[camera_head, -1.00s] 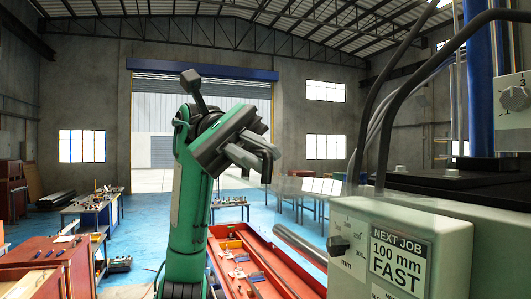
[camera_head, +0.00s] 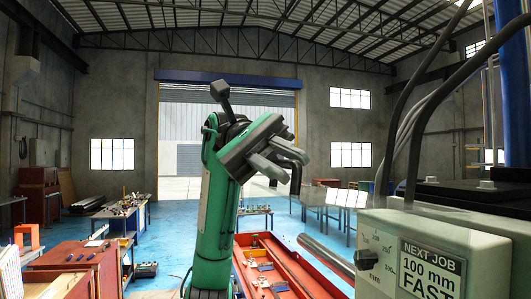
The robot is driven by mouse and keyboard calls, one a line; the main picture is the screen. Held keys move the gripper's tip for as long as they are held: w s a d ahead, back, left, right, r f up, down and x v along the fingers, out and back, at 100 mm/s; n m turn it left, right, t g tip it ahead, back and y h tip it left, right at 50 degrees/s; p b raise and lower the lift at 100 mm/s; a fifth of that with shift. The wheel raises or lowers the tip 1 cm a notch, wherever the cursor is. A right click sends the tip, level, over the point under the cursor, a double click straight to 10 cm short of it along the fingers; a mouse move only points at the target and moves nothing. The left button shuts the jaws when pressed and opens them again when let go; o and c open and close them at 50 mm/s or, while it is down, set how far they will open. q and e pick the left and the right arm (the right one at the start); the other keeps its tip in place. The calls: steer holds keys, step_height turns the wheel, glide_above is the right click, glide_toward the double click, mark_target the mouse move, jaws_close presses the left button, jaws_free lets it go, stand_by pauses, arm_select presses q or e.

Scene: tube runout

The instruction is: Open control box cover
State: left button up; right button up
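The pale control box (camera_head: 440,245) stands at the lower right in the head view. Its front carries a black selector knob (camera_head: 366,259) with a number scale and a label (camera_head: 432,270) reading "NEXT JOB 100 mm FAST". A clear, see-through panel (camera_head: 340,197), seemingly the cover, sticks out to the left from the box's upper edge; the knob and label show uncovered. My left gripper (camera_head: 288,172) is raised left of the panel, apart from the box. Its two fingers are spread with nothing visible between them. My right gripper is out of view.
A red tray (camera_head: 250,240) with tools lies below my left arm. A metal tube (camera_head: 325,262) runs beside it. Black cables (camera_head: 425,100) hang above the box. Workbenches stand at the left and back; blue floor is open between them.

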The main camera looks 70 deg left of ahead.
arm_select(q)
steer(key=p+v, duration=0.1)
steer(key=v, duration=1.2)
